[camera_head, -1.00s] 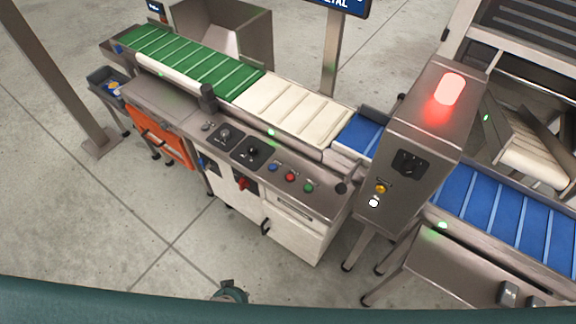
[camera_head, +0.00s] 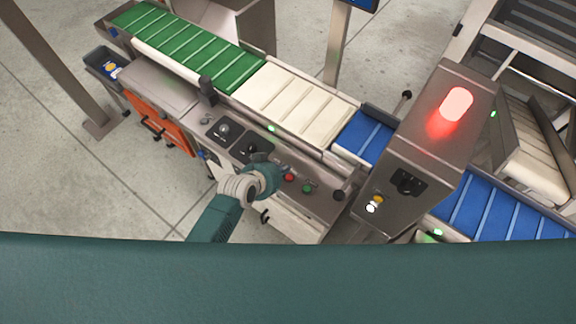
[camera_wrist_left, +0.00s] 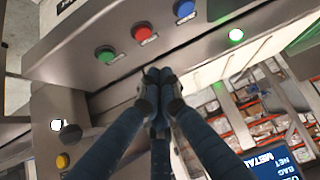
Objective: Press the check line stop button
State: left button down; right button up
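A red button (camera_head: 289,177) sits between a green button (camera_head: 307,189) and a blue one on the sloping steel panel; labels are too small to read. In the left wrist view the green (camera_wrist_left: 105,54), red (camera_wrist_left: 143,33) and blue (camera_wrist_left: 184,9) buttons stand in a row. My left gripper (camera_head: 284,169) is over this panel beside the red button, hiding the blue one in the head view. In the left wrist view its fingers (camera_wrist_left: 155,75) are together and empty, their tips apart from the red button in the picture; contact with the panel cannot be told. My right gripper is out of view.
Behind the panel runs a conveyor with green (camera_head: 190,55), cream (camera_head: 295,103) and blue belts. Right of the panel stands a steel housing (camera_head: 425,140) with a lit red lamp (camera_head: 456,104). A black knob (camera_head: 338,196) sticks up at the panel's right end.

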pick_arm(q)
jog(key=w+r, duration=0.1)
jog(key=d+r, duration=0.1)
jog(key=r, duration=0.1)
jog(key=shift+w+r, duration=0.1)
jog(key=shift+w, duration=0.3)
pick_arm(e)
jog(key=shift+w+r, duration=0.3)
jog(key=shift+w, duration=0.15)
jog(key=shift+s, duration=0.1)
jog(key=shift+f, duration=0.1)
pick_arm(q)
jog(key=b, duration=0.7)
send_over(287, 178)
notch_tip(287, 178, down, 7)
jog(key=shift+f+b, duration=0.6)
jog(key=shift+f, duration=0.35)
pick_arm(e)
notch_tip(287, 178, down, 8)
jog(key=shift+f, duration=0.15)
pick_arm(q)
jog(key=shift+f, duration=0.15)
jog(key=shift+f, duration=0.3)
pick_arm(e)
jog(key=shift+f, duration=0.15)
